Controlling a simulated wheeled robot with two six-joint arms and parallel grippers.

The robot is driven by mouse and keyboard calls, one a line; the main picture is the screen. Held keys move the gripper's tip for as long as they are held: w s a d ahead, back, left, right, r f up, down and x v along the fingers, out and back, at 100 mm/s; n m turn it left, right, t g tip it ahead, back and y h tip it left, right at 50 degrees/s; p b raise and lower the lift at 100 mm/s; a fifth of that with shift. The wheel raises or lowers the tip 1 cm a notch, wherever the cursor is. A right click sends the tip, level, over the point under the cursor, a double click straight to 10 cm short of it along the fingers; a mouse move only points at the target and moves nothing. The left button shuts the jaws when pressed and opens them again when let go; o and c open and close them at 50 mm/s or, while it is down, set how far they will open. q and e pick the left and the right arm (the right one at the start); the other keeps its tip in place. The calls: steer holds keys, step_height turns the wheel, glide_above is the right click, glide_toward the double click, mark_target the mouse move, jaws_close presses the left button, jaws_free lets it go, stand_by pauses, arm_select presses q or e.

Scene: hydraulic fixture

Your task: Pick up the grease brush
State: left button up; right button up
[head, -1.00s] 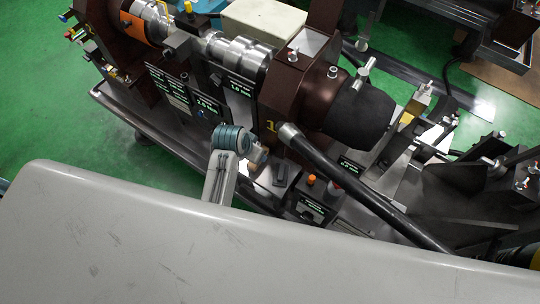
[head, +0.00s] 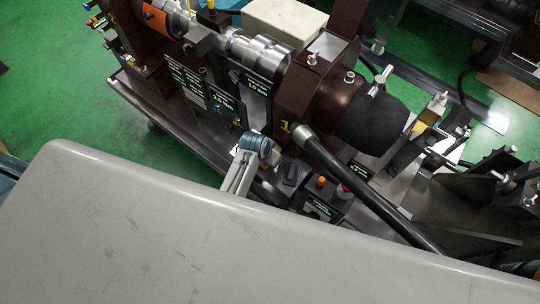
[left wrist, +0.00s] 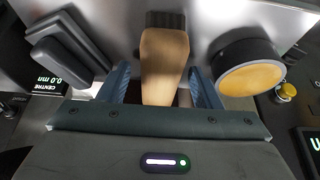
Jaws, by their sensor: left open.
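The grease brush (left wrist: 164,62) shows in the left wrist view, with a tan wooden handle and a dark bristle end at the top of the picture. My left gripper (left wrist: 161,88) is open, with one blue finger on each side of the handle. A gap shows on the left; the right finger is very close to the handle, and I cannot tell if it touches. The lower end of the handle is hidden by the gripper body. In the head view my left wrist (head: 255,150) is over the fixture's front shelf; I cannot make out the brush there. My right gripper is not in view.
A round dark tin with yellow contents (left wrist: 250,78) stands just right of the brush. Dark blocks (left wrist: 66,52) lie to its left. In the head view a thick black bar (head: 370,190) slants close to the right of my wrist, and brown machine housings (head: 320,85) rise behind.

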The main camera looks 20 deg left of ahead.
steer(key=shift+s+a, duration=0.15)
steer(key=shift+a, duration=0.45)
arm_select(q)
steer(key=shift+f, duration=0.25)
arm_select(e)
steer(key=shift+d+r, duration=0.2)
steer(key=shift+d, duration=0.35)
arm_select(q)
steer(key=c, duration=1.1)
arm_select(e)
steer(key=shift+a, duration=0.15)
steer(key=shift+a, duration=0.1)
arm_select(q)
steer(key=shift+r, duration=0.1)
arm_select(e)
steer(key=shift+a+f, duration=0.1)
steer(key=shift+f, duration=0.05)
